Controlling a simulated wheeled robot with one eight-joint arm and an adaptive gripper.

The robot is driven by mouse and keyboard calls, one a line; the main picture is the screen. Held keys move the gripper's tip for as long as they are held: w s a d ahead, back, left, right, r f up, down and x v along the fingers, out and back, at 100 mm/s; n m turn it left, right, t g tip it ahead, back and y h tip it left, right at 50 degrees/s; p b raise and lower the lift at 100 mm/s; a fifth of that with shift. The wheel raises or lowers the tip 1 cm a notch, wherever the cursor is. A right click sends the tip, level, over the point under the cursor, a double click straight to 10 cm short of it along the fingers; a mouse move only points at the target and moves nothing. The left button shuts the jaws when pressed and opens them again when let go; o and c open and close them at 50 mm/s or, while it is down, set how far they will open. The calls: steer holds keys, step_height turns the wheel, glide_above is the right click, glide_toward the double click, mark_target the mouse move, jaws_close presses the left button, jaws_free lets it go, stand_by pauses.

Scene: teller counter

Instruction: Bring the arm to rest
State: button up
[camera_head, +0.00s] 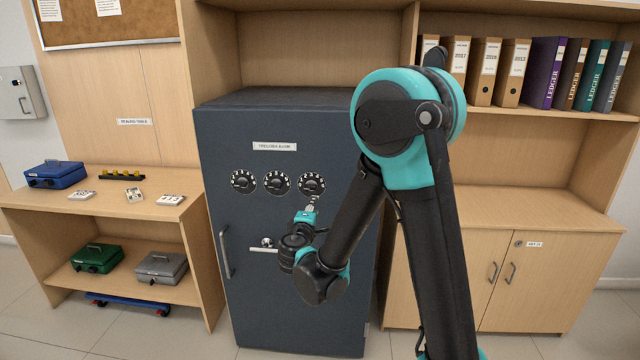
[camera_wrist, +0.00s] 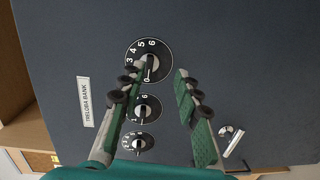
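My gripper (camera_head: 312,203) is in front of the dark safe (camera_head: 290,320), just below the right one of its dials (camera_head: 311,184). In the wrist view its two fingers (camera_wrist: 158,74) are spread apart with nothing held between them. The right dial (camera_wrist: 155,48) lies just beyond the fingertips; I cannot tell whether they touch it. The middle dial (camera_head: 277,183) and left dial (camera_head: 243,181) also show in the wrist view, between the fingers. My arm is bent, reaching from the right side of the picture toward the safe.
The safe has a long handle (camera_head: 224,252) and a small lever (camera_head: 264,249). Left is a wooden shelf unit (camera_head: 200,210) with a blue box (camera_head: 55,174), a green box (camera_head: 97,257) and a grey box (camera_head: 162,267). Right are a cabinet (camera_head: 560,285) and binders (camera_head: 545,72).

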steer(key=s+d+f+m+g+h, duration=0.1)
steer(key=s+d+f+m+g, duration=0.15)
steer(key=d, duration=0.55)
steer(key=s+d+f+m+g+h, duration=0.1)
steer(key=s+d+f+m+g, duration=0.2)
steer(key=d, duration=0.5)
steer(key=s+d+f+m+g+h, duration=0.1)
steer(key=s+d+m+g, duration=0.2)
steer(key=d, duration=0.5)
steer(key=s+d+f+m+g+y, duration=0.1)
steer(key=s+f+m, duration=0.3)
steer(key=s, duration=0.5)
steer(key=s+d+f+m+g+y, duration=0.2)
steer(key=s+f+m+g+y, duration=0.1)
steer(key=s, duration=0.6)
steer(key=shift+f+m+y, duration=0.4)
steer(key=shift+m, duration=0.05)
steer(key=shift+g, duration=0.25)
